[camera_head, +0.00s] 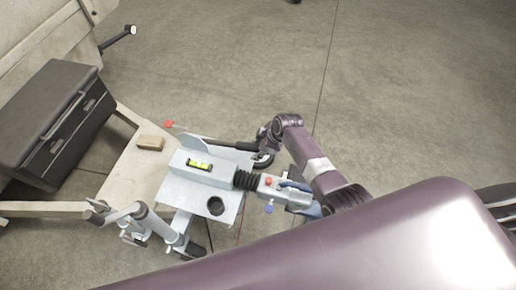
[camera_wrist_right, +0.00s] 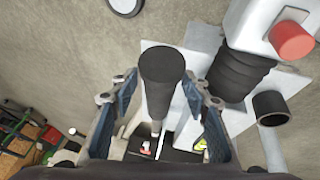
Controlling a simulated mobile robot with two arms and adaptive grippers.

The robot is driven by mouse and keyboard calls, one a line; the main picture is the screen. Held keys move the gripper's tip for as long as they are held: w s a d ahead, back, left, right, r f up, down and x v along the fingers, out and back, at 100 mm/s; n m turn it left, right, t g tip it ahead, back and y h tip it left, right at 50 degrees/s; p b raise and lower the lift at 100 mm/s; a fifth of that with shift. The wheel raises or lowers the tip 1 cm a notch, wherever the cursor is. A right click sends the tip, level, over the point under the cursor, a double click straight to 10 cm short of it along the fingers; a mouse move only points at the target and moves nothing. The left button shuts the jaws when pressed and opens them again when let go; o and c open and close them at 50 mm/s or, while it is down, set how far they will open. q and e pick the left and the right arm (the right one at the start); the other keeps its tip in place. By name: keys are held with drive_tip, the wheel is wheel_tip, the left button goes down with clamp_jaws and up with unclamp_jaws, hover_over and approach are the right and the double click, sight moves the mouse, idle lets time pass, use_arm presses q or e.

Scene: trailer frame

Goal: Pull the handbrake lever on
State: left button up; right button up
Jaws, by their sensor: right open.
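The handbrake lever lies low along the coupling on the grey drawbar plate (camera_head: 222,199). Its black grip (camera_head: 245,146) points toward my right gripper (camera_head: 264,157) in the head view. In the right wrist view the dark cylindrical grip (camera_wrist_right: 160,85) stands between the two fingers of my open right gripper (camera_wrist_right: 160,103), with its rounded end toward the camera. Clear gaps show on both sides, so the fingers do not appear to close on it. The lever's lower part is partly hidden. My left gripper is not in view.
The coupling head with a red button (camera_head: 268,182) and black bellows (camera_head: 245,180) sits close beside the lever. A spirit level (camera_head: 199,165) is on the plate. A dark toolbox (camera_head: 55,125) and a small wooden block (camera_head: 151,143) are left.

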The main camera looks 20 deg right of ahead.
drive_tip(key=shift+c, duration=0.2)
clamp_jaws()
drive_tip(key=shift+r, duration=0.1)
